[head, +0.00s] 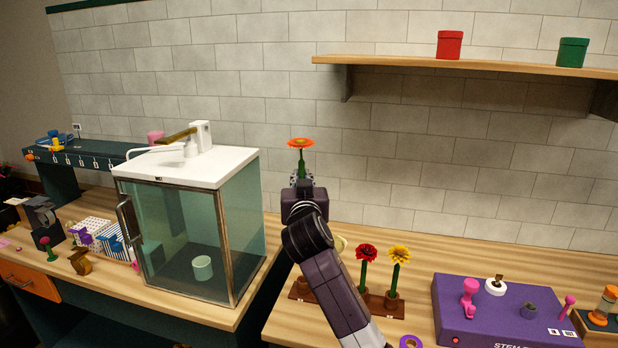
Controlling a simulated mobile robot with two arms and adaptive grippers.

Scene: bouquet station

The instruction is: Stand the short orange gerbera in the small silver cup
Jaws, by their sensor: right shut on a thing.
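The orange gerbera (301,143) is upright on its green stem, with its head above my right gripper (301,181). My right gripper is shut on the stem, raised in front of the tiled wall. I cannot make out the small silver cup for certain. A pale cup (202,267) stands inside the glass-sided cabinet to the left of my right arm. My right arm hides part of the bench and the flower rack. My left gripper is not in view.
The cabinet (189,172) has a white top and glass sides. A brown rack (376,301) holds a red flower (366,252) and a yellow flower (399,254). A purple station (461,324) stands at right. A shelf (400,62) holds red and green pots. Bench behind the rack is clear.

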